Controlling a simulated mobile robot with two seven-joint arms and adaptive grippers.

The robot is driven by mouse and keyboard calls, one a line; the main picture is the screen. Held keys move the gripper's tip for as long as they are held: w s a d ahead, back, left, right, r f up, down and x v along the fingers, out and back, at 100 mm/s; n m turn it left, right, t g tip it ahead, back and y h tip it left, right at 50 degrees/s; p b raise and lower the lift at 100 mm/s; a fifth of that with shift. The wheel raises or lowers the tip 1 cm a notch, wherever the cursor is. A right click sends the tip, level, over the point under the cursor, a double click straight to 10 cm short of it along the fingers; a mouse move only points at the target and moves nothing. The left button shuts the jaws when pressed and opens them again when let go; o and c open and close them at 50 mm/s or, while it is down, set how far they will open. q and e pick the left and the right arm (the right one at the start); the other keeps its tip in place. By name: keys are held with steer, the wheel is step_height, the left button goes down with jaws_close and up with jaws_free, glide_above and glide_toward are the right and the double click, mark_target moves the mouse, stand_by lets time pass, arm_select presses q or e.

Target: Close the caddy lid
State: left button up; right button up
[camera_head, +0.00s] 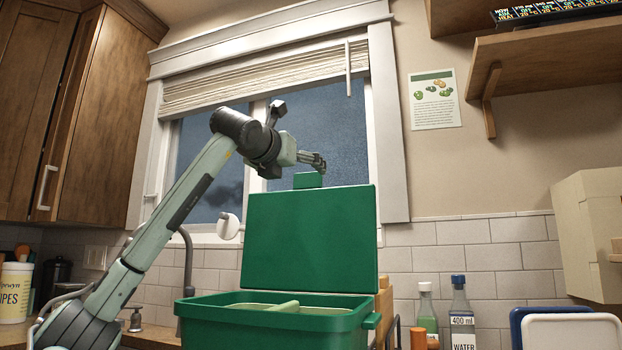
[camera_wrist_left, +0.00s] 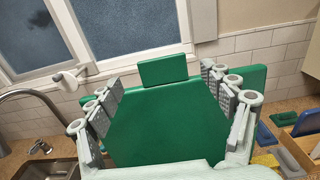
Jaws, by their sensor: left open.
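The green caddy (camera_head: 270,312) stands on the counter, with something pale green inside it. Its green lid (camera_head: 312,240) is raised and stands nearly upright at the back, with a small tab (camera_head: 308,180) on its top edge. My left gripper (camera_head: 318,162) is at the top of the lid, just above the tab. In the left wrist view the open, empty fingers of my left gripper (camera_wrist_left: 165,112) are to either side of the lid (camera_wrist_left: 165,115), with the tab (camera_wrist_left: 163,69) beyond them. I cannot tell whether they touch. My right gripper is not in view.
Bottles (camera_head: 461,315) and a white board (camera_head: 570,332) stand right of the caddy. A faucet (camera_head: 186,260) and sink (camera_wrist_left: 50,168) are to its left. A window (camera_head: 315,140) is behind, and a shelf (camera_head: 545,60) hangs at the upper right.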

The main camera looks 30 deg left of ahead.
mark_target(306, 176)
arm_select(q)
steer(key=p+x, duration=0.1)
steer(key=x, duration=0.5)
steer(key=shift+d, duration=0.15)
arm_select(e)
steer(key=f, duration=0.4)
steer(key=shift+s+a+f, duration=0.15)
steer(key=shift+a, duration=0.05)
arm_select(q)
steer(key=shift+c, duration=0.6)
steer(key=c, duration=1.6)
steer(key=shift+f, duration=0.1)
steer(key=shift+s, duration=0.15)
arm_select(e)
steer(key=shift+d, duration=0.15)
